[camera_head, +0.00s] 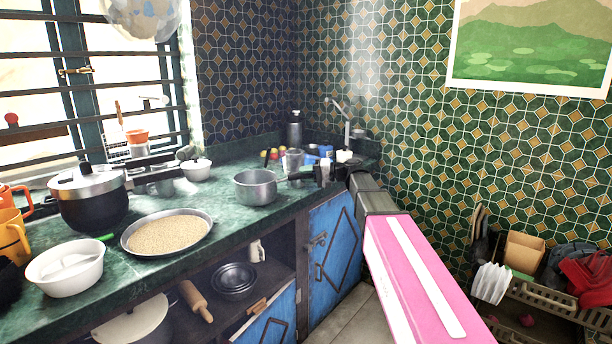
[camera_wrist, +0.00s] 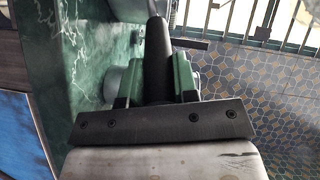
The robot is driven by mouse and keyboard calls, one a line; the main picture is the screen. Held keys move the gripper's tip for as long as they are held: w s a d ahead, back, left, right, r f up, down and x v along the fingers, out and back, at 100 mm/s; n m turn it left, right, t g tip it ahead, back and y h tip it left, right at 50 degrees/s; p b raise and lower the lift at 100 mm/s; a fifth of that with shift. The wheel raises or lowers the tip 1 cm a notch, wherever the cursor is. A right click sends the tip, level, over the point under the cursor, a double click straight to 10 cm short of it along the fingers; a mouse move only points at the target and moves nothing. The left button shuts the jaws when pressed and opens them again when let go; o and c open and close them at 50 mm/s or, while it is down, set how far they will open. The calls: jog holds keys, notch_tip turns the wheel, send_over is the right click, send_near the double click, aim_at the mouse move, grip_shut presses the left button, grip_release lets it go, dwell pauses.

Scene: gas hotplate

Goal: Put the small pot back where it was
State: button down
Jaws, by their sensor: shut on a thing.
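The small pot (camera_head: 255,187) is a grey metal pan, upright at the front edge of the green counter, with its handle pointing right toward my gripper. I cannot tell if its base touches the counter. My gripper (camera_head: 323,173) is at the right end of the handle, partly hidden by my pink arm. In the wrist view my gripper (camera_wrist: 154,98) is shut on a dark handle (camera_wrist: 157,55) between its fingers. The pot's body is not clear in the wrist view.
On the green counter (camera_head: 222,219) stand a plate of grain (camera_head: 168,234), a large lidded pot (camera_head: 88,197), a white bowl (camera_head: 66,267) and a small white bowl (camera_head: 196,171). A tap (camera_head: 347,125) and bottle (camera_head: 295,130) stand behind. Blue cabinet doors (camera_head: 336,242) are below.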

jog(key=c, duration=0.9)
grip_release()
jog(key=s+d+r, duration=0.1)
jog(key=d+r, duration=0.1)
jog(key=d, duration=1)
jog(key=s+d+f+m+h, duration=0.1)
jog(key=s+f+h, duration=0.35)
jog(key=f, duration=0.55)
jog(key=s+f+m+h, duration=0.1)
jog(key=s+f+h, duration=0.3)
jog(key=f, duration=0.7)
jog(key=s+d+f+h, duration=0.2)
jog(key=s+d+f, duration=0.1)
jog(key=s+f, duration=0.2)
jog(key=s+d+f+g+h, duration=0.1)
jog(key=s+d+f+h, duration=0.2)
jog(key=s+d+f, duration=0.1)
jog(key=s+d+f+h, duration=0.3)
jog(key=s+f, duration=0.3)
jog(key=f, duration=0.1)
jog(key=shift+s+d+f+g, duration=0.2)
jog(key=shift+f+g, duration=0.05)
jog(key=shift+g, duration=0.15)
